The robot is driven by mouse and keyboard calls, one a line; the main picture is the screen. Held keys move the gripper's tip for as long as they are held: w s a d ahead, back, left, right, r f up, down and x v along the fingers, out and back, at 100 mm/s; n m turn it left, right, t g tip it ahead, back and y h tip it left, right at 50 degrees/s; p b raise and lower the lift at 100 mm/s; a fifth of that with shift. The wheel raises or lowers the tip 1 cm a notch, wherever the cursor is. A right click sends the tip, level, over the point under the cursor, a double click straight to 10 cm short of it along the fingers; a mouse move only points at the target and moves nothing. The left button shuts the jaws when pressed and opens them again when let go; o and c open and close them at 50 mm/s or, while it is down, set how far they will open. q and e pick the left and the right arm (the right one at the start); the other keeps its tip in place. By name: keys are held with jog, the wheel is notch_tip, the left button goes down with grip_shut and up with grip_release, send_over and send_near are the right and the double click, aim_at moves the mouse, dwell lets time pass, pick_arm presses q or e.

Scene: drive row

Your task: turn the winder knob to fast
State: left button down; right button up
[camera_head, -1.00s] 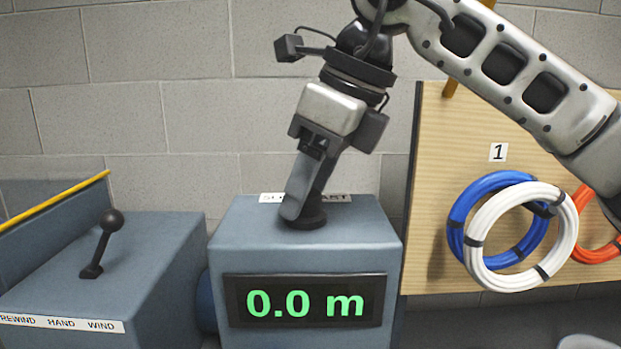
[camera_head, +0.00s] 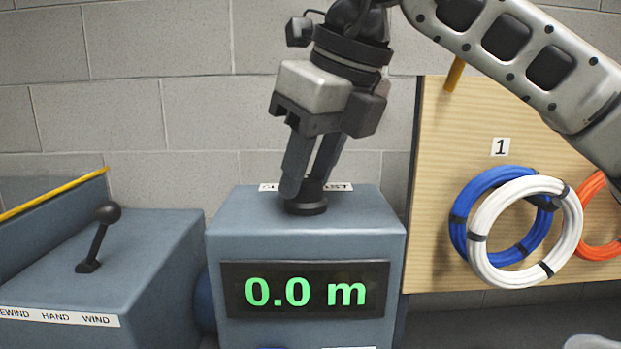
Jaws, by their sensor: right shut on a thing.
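The winder knob (camera_head: 306,207) is a dark round knob on top of the blue-grey winder box (camera_head: 228,243). My right gripper (camera_head: 308,192) comes down from above and is shut on the knob, its two fingers on either side of the knob's upper part. A white label (camera_head: 345,187) lies behind the knob; its middle is hidden by the fingers, and only the start of one word and the end of another show. The display (camera_head: 304,290) on the box front reads 0.0 m in green. My left gripper is not in view.
At left a blue-grey box carries a black ball-topped lever (camera_head: 98,238) and a label (camera_head: 60,316) reading rewind, hand, wind. At right, blue (camera_head: 466,204) and white (camera_head: 477,245) coils and an orange one (camera_head: 594,250) hang on a wooden board (camera_head: 428,190) marked 1.

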jog(key=m+t+h+b, duration=0.1)
jog(key=m+b, duration=0.1)
jog(key=m, duration=0.2)
jog(key=shift+a+m, duration=0.15)
jog(key=shift+m, duration=0.15)
jog(key=m, duration=0.1)
jog(key=m+h+b, duration=0.1)
jog(key=m, duration=0.1)
jog(key=shift+s+a+m+t+h, duration=0.1)
jog(key=shift+m+t+h, duration=0.2)
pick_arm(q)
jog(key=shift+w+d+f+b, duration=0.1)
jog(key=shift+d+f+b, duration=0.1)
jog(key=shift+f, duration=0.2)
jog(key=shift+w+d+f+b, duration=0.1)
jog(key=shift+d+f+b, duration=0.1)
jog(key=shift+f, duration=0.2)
pick_arm(e)
jog(key=shift+r+m+h, duration=0.15)
jog(key=shift+m+h, duration=0.65)
jog(key=shift+m, duration=1.1)
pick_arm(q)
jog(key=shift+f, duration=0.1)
pick_arm(e)
jog(key=o, duration=1)
jog(key=shift+c, duration=0.2)
